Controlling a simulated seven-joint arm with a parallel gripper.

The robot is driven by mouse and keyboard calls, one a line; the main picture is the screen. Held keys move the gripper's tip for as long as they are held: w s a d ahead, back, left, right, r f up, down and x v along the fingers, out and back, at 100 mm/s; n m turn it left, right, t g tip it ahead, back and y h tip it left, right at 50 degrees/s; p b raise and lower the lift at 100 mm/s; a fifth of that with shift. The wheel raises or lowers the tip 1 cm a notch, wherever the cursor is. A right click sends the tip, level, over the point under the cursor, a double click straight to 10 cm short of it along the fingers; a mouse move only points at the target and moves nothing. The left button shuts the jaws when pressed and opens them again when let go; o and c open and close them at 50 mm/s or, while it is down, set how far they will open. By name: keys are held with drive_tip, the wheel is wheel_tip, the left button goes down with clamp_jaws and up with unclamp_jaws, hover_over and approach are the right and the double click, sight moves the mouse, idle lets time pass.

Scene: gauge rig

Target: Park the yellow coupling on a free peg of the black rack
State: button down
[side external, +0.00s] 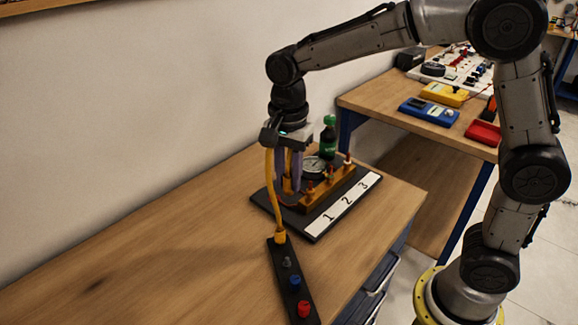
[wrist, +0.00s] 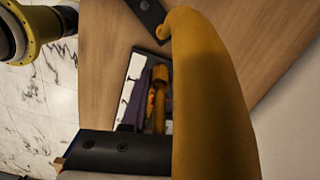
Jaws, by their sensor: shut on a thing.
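My gripper (side external: 289,188) has purple fingers and is shut on the yellow coupling, low at the left end of the brass manifold (side external: 322,185). In the wrist view the coupling (wrist: 158,88) shows between the fingers. Its yellow hose (side external: 269,185) loops out of the gripper and down to the far end of the black rack (side external: 276,255); it fills much of the wrist view (wrist: 210,100). The rack carries a bare grey peg (side external: 287,262), a blue coupling (side external: 295,281) and a red one (side external: 303,309). Whether the yellow coupling touches the manifold cannot be told.
The manifold stands on a dark base with a white strip (side external: 340,207) marked 1, 2, 3. A round gauge (side external: 314,164) and a green bottle (side external: 328,138) are behind it. A wall is at the left. The bench (side external: 170,245) left of the rack is clear.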

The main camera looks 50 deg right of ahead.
hover_over(287, 258)
idle(0.6)
drive_tip(key=shift+f, duration=4.25)
drive_tip(key=shift+m, duration=1)
drive_tip(key=shift+f, duration=1.1)
drive_tip(key=shift+f, duration=0.35)
drive_tip(key=shift+f, duration=0.2)
